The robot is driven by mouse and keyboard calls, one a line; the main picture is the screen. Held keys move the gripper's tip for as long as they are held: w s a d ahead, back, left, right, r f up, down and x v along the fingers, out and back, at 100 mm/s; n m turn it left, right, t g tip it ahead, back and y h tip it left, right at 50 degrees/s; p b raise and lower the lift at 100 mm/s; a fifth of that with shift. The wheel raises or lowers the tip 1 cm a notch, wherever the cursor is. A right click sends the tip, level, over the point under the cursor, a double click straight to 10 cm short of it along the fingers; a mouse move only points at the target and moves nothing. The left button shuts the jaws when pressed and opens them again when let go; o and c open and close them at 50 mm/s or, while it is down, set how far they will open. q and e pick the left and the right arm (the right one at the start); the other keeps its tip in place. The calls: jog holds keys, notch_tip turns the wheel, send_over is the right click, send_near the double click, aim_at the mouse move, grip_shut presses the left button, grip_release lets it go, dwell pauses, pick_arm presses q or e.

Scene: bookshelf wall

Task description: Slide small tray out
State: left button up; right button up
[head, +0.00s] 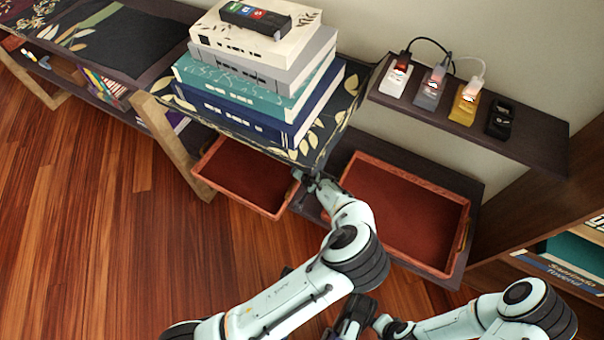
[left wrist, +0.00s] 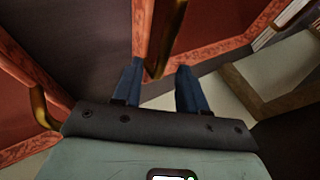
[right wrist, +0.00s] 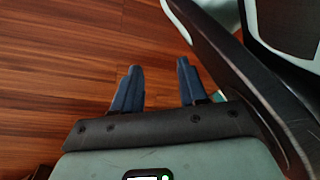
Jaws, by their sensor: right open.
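The small tray (head: 240,180) is reddish-brown and shallow. It sticks out from under the book-laden shelf in the head view, its back part hidden. My left gripper (head: 308,181) is at its right side. In the left wrist view, the left gripper (left wrist: 158,88) is open, with a tray's reddish rim (left wrist: 143,40) and brass handle reaching between or just above its fingers; contact cannot be told. My right gripper (head: 350,318) is low in the head view, away from the trays. It is open and empty over the floor in the right wrist view (right wrist: 155,88).
A larger reddish tray (head: 405,212) sits on the dark low shelf (head: 478,190) to the right. Stacked books (head: 255,85) stand above the small tray. A wooden leg (head: 172,145) is left of it. Wood floor (head: 110,240) is clear at front left.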

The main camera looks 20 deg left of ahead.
pick_arm(q)
jog(key=p+v, duration=0.2)
jog(key=v, duration=0.5)
jog(key=shift+r+p, duration=0.3)
jog(key=shift+p, duration=0.1)
pick_arm(e)
jog(key=w+r+t, duration=0.2)
jog(key=w+r, duration=0.2)
jog(key=w, duration=0.1)
jog(key=shift+w+a+r, duration=0.2)
jog(key=shift+a+r, duration=0.1)
jog(key=shift+a, duration=0.1)
pick_arm(q)
jog(key=shift+s+d+f, duration=0.1)
jog(key=shift+s+d, duration=0.05)
jog(key=shift+d, duration=0.05)
pick_arm(e)
jog(key=shift+s+d, duration=0.1)
jog(key=shift+d, duration=0.05)
